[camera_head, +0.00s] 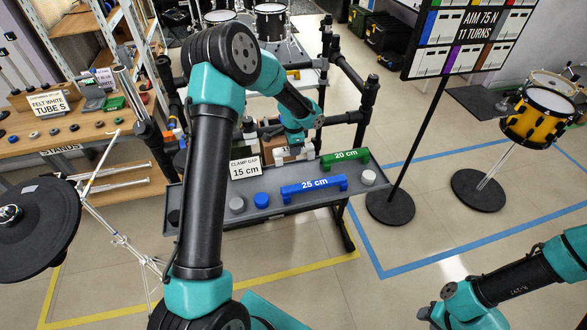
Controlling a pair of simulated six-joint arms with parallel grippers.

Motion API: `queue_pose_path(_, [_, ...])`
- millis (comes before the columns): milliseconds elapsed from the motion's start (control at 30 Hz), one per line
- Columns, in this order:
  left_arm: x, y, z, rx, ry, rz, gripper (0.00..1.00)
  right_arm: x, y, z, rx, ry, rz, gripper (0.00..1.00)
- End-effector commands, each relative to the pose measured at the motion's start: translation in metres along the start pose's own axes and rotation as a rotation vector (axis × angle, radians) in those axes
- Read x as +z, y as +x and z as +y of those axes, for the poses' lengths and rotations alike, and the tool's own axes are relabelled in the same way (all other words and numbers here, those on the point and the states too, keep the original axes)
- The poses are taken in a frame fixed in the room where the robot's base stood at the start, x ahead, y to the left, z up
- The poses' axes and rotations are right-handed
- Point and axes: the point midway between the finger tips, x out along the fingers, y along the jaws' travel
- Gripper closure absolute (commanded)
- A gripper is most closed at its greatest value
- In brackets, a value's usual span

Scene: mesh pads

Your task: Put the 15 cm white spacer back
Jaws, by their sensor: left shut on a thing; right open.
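My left arm reaches over the grey tray (215,222) on the stand. Its gripper (292,153) is at the tray's far side, pointing down, shut on a white piece (308,150) that looks like the spacer. The arm and wrist hide most of the piece, and I cannot read its full label or tell whether it touches the tray. The blue 25 cm spacer (314,188) and the green 20 cm spacer (345,158) lie in the tray. A card reading "CLAMP GAP 15 cm" (245,168) stands at the back edge. My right gripper is out of view.
Round grey, blue and white pieces sit along the tray's front, including a blue one (262,199) and a white one (368,177). Black rack posts (368,100) rise behind. A sign pole (425,125) stands right. A cymbal pad (38,225) is at left.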

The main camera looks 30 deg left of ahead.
Motion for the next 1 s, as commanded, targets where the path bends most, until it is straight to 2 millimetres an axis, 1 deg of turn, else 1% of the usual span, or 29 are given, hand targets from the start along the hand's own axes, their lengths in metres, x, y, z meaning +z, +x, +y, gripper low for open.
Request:
queue_pose_path(33, [0.001, 0.010, 0.001, 0.003, 0.000, -0.002, 0.95, 0.000, 0.000, 0.000, 0.000, 0.000, 0.000, 0.57])
queue_pose_path(100, [0.001, 0.022, 0.001, 0.003, 0.001, -0.003, 0.95, 0.000, 0.000, 0.000, 0.000, 0.000, 0.000, 0.57])
queue_pose_path(200, [0.000, 0.038, 0.001, 0.003, 0.002, -0.002, 0.95, 0.000, 0.000, 0.000, 0.000, 0.000, 0.000, 0.57])
queue_pose_path(267, [0.000, 0.044, 0.001, 0.002, 0.001, -0.001, 0.95, 0.000, 0.000, 0.000, 0.000, 0.000, 0.000, 0.57])
queue_pose_path(367, [0.000, 0.049, 0.000, 0.000, -0.001, 0.000, 0.95, 0.000, 0.000, 0.000, 0.000, 0.000, 0.000, 0.57])
queue_pose_path(667, [0.000, 0.050, 0.000, 0.000, 0.000, 0.000, 0.95, 0.000, 0.000, 0.000, 0.000, 0.000, 0.000, 0.57])
queue_pose_path(767, [0.000, 0.059, 0.000, 0.002, 0.001, -0.001, 0.95, 0.000, 0.000, 0.000, 0.000, 0.000, 0.000, 0.57])
queue_pose_path(900, [0.000, 0.077, 0.000, 0.002, 0.001, -0.001, 0.95, 0.000, 0.000, 0.000, 0.000, 0.000, 0.000, 0.57])
queue_pose_path(1000, [0.000, 0.086, 0.000, 0.001, 0.001, 0.000, 0.95, 0.000, 0.000, 0.000, 0.000, 0.000, 0.000, 0.57])
